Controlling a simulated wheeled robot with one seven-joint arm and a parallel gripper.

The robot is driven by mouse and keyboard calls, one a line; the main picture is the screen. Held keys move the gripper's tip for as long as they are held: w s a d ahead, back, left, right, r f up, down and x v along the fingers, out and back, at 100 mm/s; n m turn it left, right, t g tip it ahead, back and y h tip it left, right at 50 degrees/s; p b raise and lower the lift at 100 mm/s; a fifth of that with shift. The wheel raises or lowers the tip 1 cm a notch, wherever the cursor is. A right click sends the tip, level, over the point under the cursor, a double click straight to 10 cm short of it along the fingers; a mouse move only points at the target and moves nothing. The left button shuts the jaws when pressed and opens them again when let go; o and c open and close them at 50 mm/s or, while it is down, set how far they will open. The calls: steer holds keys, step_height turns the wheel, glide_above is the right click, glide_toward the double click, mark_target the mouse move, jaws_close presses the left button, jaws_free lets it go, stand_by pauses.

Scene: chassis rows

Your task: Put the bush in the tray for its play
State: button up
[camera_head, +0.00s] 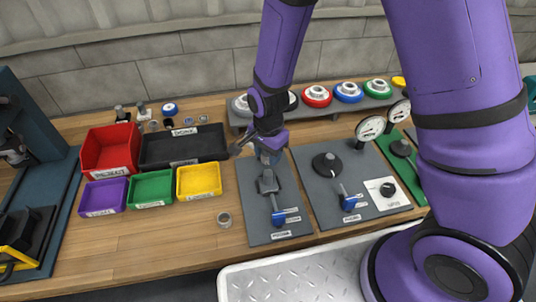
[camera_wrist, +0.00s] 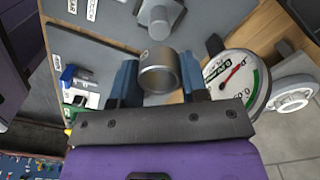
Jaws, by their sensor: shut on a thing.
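My gripper (camera_head: 268,152) is over the left grey fixture plate (camera_head: 253,212). In the wrist view my gripper (camera_wrist: 160,66) is shut on a grey metal ring-shaped bush (camera_wrist: 160,82), held between its two blue fingers. The bush's bore faces up and away from the palm. A dial gauge (camera_wrist: 238,76) with a white face and red needle shows to its right; its small print is unclear. The trays stand left of the gripper: red (camera_head: 108,148), black (camera_head: 160,151), purple (camera_head: 103,195), green (camera_head: 150,187) and yellow (camera_head: 199,180). Their labels are too small to read surely.
A right fixture plate (camera_head: 330,205) carries a black knob and a blue-handled clamp. A rack (camera_head: 325,110) of coloured round parts stands behind. Bare wood (camera_head: 150,240) lies in front of the trays.

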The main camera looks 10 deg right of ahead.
steer(key=shift+r, duration=2.7)
steer(key=shift+f, duration=0.1)
